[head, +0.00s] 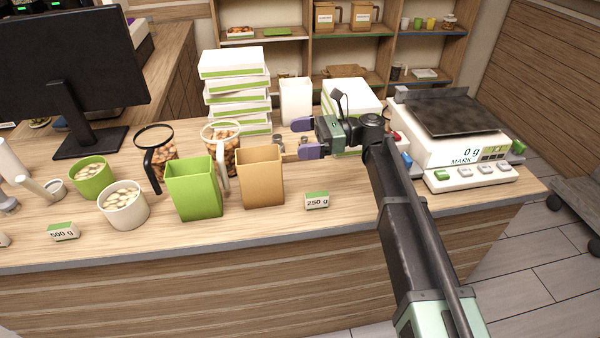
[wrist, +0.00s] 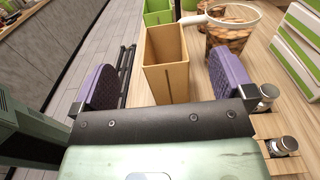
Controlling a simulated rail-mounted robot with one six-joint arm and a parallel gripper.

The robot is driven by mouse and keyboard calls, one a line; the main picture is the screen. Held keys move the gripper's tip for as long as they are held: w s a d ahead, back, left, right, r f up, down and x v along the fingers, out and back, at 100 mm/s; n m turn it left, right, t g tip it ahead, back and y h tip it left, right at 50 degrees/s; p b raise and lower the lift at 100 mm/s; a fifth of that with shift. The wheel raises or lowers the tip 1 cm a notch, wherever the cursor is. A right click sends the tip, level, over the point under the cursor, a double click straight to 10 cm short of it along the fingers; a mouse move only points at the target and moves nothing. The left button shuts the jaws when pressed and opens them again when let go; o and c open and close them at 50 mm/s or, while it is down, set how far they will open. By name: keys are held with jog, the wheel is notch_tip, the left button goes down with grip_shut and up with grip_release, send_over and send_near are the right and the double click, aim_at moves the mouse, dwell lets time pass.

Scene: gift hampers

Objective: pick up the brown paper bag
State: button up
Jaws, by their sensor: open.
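The brown paper bag (head: 261,182) stands upright and open-topped on the counter, right of the green bag (head: 193,190). In the wrist view the brown bag (wrist: 166,72) stands ahead of my gripper, in line with the space between the fingers. My gripper (head: 307,138) is open and empty, to the right of the bag and a little behind it in the head view. Its purple fingers show on either side in the wrist view (wrist: 165,82).
A clear jug of nuts (head: 221,143) stands close behind the brown bag. A 250 g sign (head: 317,201) stands to its right. White boxes (head: 235,90) are stacked behind, and a scale (head: 460,140) stands at right. The counter in front is clear.

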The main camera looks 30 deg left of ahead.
jog(key=b, duration=0.9)
send_near(261, 178)
jog(key=w+a, duration=0.3)
jog(key=x, duration=0.4)
jog(key=p+x, duration=0.1)
jog(key=x, duration=0.2)
jog(key=shift+s+d+r, duration=0.25)
jog(key=shift+s+r, duration=0.05)
jog(key=shift+r, duration=0.05)
jog(key=c, duration=1.2)
